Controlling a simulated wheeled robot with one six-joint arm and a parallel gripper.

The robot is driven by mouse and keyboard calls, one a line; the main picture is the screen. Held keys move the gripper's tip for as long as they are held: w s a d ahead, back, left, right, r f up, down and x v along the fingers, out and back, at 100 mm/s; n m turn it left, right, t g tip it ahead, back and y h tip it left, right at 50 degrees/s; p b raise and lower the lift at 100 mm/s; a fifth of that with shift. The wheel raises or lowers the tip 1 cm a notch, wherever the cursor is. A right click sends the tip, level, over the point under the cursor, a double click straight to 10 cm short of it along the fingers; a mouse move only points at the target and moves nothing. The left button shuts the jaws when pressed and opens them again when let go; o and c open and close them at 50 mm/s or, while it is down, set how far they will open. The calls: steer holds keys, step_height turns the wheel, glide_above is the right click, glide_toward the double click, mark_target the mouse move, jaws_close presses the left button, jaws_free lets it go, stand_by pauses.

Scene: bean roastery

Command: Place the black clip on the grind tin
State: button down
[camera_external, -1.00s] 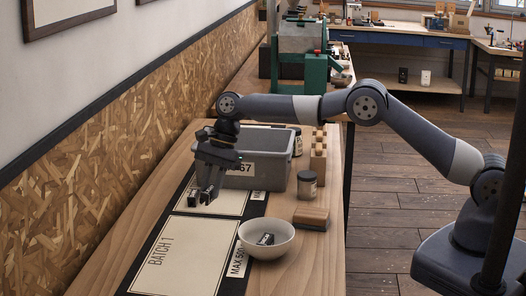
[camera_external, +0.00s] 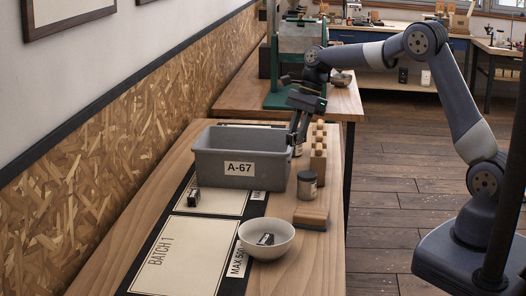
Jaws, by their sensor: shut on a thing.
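A small black clip-like object (camera_external: 193,197) lies on the upper pale panel of the mat, in front of the grey bin. My gripper (camera_external: 298,138) is beyond the bin's right back corner, fingers pointing down. I cannot tell which of the two is the grind tin.
The grey bin (camera_external: 213,174), labelled A-67, stands mid-table. A brown block (camera_external: 311,217) and the white bowl (camera_external: 267,250) are nearer. The BATCH 1 mat panel (camera_external: 185,255) is clear.

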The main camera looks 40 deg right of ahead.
steer(key=s+d, duration=0.2)
steer(key=d, duration=0.1)
glide_above(304, 175)
steer(key=d, duration=0.2)
steer(key=shift+m, duration=0.4)
step_height(304, 175, down, 5)
steer(key=shift+a+r+p, duration=0.1)
steer(key=shift+p, duration=0.35)
steer(key=shift+f+p, duration=0.3)
steer(key=shift+f, duration=2.05)
steer(key=shift+f, duration=0.15)
steer(key=c, duration=1.3)
jaws_free()
steer(key=shift+o, duration=0.2)
steer(key=b+v, duration=0.1)
steer(key=v, duration=1.1)
